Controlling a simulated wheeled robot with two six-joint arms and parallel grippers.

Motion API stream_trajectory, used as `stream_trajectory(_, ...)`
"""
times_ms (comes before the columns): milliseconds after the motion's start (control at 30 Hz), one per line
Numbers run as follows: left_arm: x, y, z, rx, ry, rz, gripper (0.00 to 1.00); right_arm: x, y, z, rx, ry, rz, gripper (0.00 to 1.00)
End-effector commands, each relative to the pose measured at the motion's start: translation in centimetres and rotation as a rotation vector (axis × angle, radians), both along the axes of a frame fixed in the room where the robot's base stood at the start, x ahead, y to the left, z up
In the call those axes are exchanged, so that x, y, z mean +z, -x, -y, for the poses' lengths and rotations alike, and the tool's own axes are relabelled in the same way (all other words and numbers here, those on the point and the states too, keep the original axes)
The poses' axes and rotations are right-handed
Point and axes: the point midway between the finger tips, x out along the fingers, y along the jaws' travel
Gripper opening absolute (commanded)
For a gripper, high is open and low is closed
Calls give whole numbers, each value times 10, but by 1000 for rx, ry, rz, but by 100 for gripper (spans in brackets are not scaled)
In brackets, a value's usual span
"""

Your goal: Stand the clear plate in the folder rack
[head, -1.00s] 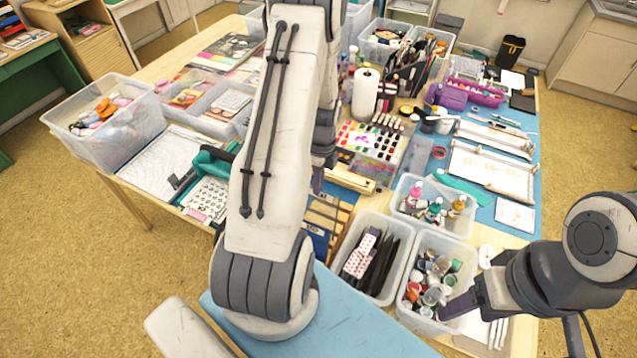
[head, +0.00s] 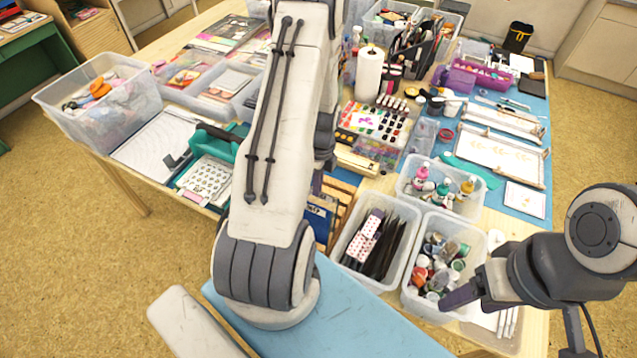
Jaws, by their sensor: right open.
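My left arm fills the middle of the head view and hides much of the table behind it. Only a dark finger part of my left gripper (head: 318,183) shows past the arm, so its opening is hidden. My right gripper (head: 458,297) is open and empty at the front right, over the near edge of the jar bin. A clear see-through piece (head: 422,134) sits right of the paint palette; I cannot tell whether it is the plate. A slatted wooden piece (head: 341,213) shows partly behind my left arm. I cannot tell whether it is the folder rack.
A clear bin of small jars (head: 412,298) and a bin of dark folders (head: 347,248) stand at the front. A bottle bin (head: 404,190), paint palette (head: 375,122), paper roll (head: 369,75) and teal case (head: 217,146) crowd the table. Little tabletop is bare.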

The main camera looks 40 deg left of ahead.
Motion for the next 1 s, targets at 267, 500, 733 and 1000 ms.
stream_trajectory(267,-1,0,0,0,0,0,0,0,0,0,-1,0,0,65)
stream_trajectory(500,-1,0,0,0,0,1,39,-1,0,0,0,0,0,65)
stream_trajectory(733,0,0,0,0,0,1,39,1,0,0,0,0,0,65)
stream_trajectory(1000,15,-2,-1,0,-1,1,39,14,0,0,0,0,0,65)
